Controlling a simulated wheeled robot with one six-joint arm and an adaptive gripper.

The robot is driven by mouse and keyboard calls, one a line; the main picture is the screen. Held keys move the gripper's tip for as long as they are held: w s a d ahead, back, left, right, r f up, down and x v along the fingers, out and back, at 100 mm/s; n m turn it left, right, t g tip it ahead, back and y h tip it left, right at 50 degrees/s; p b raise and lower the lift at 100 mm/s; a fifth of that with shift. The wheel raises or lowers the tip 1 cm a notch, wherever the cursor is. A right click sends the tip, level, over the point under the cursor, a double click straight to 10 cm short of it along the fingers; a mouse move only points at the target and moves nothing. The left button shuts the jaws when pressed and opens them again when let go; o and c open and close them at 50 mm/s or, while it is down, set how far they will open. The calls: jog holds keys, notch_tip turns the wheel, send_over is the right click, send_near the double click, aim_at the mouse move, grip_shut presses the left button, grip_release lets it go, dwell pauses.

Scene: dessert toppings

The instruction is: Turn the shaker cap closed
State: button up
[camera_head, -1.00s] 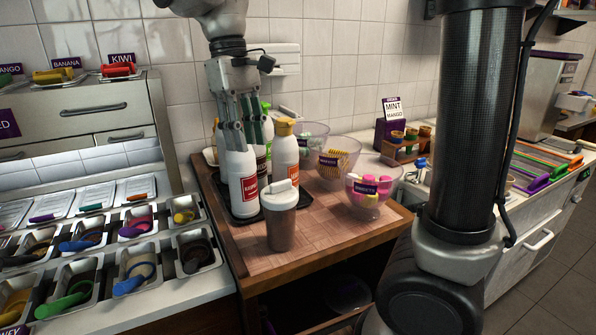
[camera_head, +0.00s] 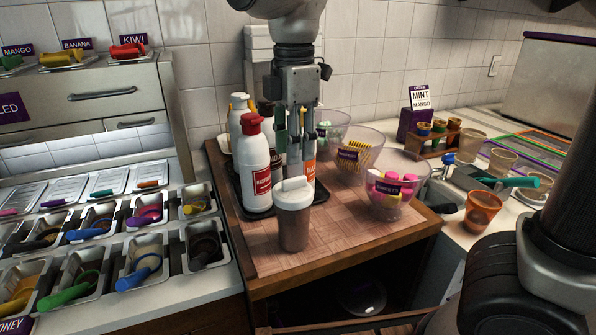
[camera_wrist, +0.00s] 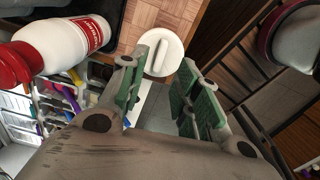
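The shaker (camera_head: 293,228) stands upright near the front of the wooden board, a translucent cup with brown contents. Its white cap (camera_head: 294,193) is on top. In the wrist view the round cap (camera_wrist: 172,52) shows from above with a raised bar across it, just past the fingertips. My gripper (camera_head: 297,168) points down over the cap in the head view. Its green-padded fingers (camera_wrist: 160,82) are apart in the wrist view, with nothing between them. Whether the fingertips touch the cap I cannot tell.
A white bottle with a red cap (camera_head: 254,170) stands close left of my gripper; it also shows in the wrist view (camera_wrist: 62,45). A glass bowl of pink and yellow pieces (camera_head: 387,200) stands to the right. Topping bins (camera_head: 145,262) fill the left counter. The board's front is clear.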

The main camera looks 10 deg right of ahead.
aim_at(295, 178)
notch_tip(295, 178, down, 6)
jog(key=shift+f, duration=0.1)
grip_shut()
